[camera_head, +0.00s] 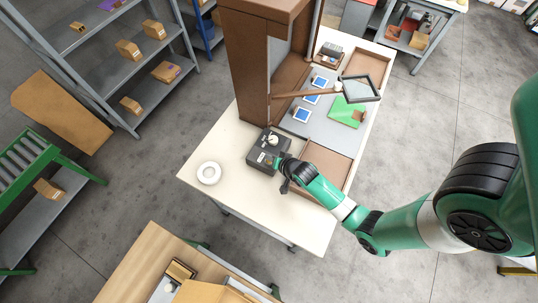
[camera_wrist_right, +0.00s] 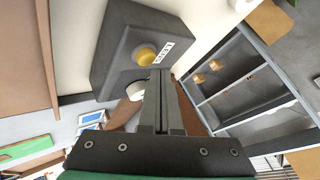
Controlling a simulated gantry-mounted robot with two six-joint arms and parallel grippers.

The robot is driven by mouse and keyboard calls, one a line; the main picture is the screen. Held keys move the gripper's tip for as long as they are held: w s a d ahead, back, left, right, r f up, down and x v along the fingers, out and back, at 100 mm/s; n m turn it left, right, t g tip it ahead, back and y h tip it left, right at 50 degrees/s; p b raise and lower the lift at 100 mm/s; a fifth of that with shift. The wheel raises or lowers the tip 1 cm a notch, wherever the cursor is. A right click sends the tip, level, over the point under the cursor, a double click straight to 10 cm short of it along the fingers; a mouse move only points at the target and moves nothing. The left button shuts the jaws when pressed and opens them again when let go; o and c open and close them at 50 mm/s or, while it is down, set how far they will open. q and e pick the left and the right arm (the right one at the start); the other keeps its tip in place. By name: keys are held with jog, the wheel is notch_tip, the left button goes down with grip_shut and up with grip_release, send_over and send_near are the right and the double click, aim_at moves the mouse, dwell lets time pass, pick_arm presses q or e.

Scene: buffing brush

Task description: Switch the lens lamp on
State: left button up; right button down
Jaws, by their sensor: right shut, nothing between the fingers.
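A dark grey switch box (camera_head: 258,155) sits on the white table, with a pale round knob on top and a white label on its side. In the right wrist view the box (camera_wrist_right: 112,45) shows a yellow button (camera_wrist_right: 146,55) beside a label whose text I cannot read surely. My right gripper (camera_head: 283,166) is at the box's right side; its shut, empty fingers (camera_wrist_right: 160,75) point at the button's face and partly hide a white round part. I cannot tell whether they touch. A square framed lens (camera_head: 360,88) on a wooden arm is over the board. My left gripper is out of view.
A brown wooden cabinet (camera_head: 250,60) stands behind the box. A white ring (camera_head: 209,173) lies left of it on open tabletop. A brown tray (camera_head: 325,166), a green piece (camera_head: 345,112) and blue-white cards (camera_head: 302,115) lie to the right.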

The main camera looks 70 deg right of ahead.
jog(key=shift+f, duration=0.15)
jog(key=shift+f+b, duration=0.35)
jog(key=shift+f, duration=0.25)
dwell(0.6)
jog(key=shift+r+p, duration=0.55)
jog(key=shift+r, duration=0.2)
notch_tip(320, 180, up, 6)
jog(key=p, duration=0.6)
